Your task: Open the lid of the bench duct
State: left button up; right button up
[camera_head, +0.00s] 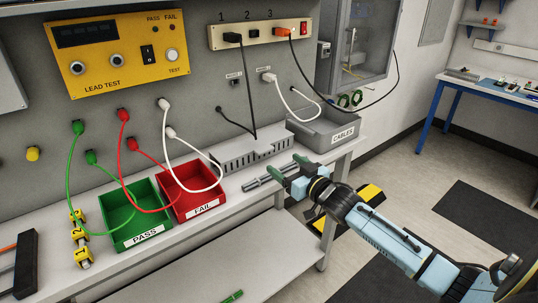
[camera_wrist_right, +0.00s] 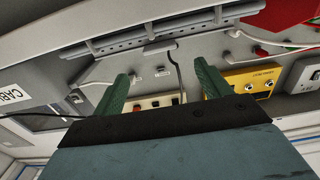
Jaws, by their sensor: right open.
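The bench duct (camera_head: 252,150) is a long light-grey slotted channel on the bench, against the back wall. A black cable runs down to it. A short grey bar (camera_head: 262,183) shows in front of the duct, beside my fingers; I cannot tell whether it belongs to the lid. The lid's edge is not clear in this view. The slotted duct (camera_wrist_right: 150,30) also shows across the top of the right wrist view. My right gripper (camera_head: 287,168) is open and empty, just in front of the duct's right part. Its two green fingers also show in the wrist view (camera_wrist_right: 160,85). My left gripper is not in view.
A red FAIL bin (camera_head: 203,209) and green PASS bin (camera_head: 142,237) stand left of the duct. A grey CABLES bin (camera_head: 341,136) stands to its right. White, red and green cables loop above the bench. The floor to the right is mostly clear.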

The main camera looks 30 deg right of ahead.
aim_at(267, 151)
jog(key=w, duration=0.5)
jog(key=w+b, duration=0.1)
jog(key=w, duration=0.1)
jog(key=shift+w+a, duration=0.2)
jog(key=shift+a, duration=0.1)
jog(key=shift+w, duration=0.55)
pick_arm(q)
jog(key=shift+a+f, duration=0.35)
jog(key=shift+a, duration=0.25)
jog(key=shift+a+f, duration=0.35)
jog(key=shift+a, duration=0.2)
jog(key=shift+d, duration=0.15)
pick_arm(e)
jog(key=shift+c, duration=0.2)
